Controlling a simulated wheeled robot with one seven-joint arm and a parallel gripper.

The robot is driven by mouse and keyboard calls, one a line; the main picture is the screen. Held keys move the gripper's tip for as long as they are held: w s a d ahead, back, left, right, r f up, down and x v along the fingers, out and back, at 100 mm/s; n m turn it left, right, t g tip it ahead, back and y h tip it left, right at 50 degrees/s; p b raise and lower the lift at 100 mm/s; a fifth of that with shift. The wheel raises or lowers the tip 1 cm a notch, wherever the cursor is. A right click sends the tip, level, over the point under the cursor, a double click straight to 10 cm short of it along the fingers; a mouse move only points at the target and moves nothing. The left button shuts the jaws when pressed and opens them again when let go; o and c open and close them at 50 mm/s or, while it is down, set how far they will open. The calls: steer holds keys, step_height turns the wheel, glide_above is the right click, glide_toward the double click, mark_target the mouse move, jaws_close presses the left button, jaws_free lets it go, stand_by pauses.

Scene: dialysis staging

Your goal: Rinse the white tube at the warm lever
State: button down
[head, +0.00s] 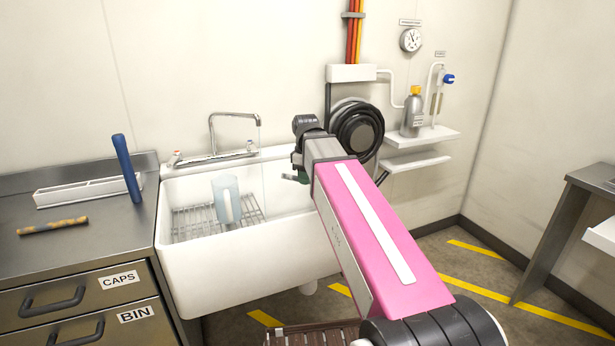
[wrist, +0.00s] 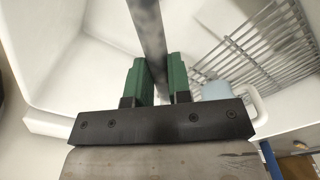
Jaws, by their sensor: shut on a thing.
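My gripper (wrist: 160,80) is shut on a pale tube mottled with grey (wrist: 147,28), gripped between its green fingers over the white sink. In the head view my gripper (head: 298,178) is above the right part of the sink (head: 250,258), and the held tube is mostly hidden there. A chrome tap (head: 233,115) arches at the sink's back. A small lever with a reddish mark (head: 176,157) is at the left of its base. Another lever, with a bluish mark (head: 250,145), is at the right. I see no water running.
A pale blue jug (head: 221,190) stands on the wire rack (head: 190,222) in the sink. On the left counter are an upright blue tube (head: 126,165), a white tray (head: 65,195) and a brown stained tube (head: 52,227). A shelf (head: 425,138) with a bottle is at right.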

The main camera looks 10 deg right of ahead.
steer(key=w+a+f, duration=0.2)
steer(key=w+a, duration=0.7)
steer(key=shift+f, duration=0.3)
stand_by(0.6)
steer(key=shift+a, duration=0.1)
stand_by(0.5)
steer(key=shift+w+d, duration=0.1)
steer(key=shift+d, duration=0.5)
steer(key=shift+a, duration=0.15)
steer(key=shift+a, duration=0.45)
steer(key=shift+d, duration=0.2)
steer(key=shift+d, duration=0.4)
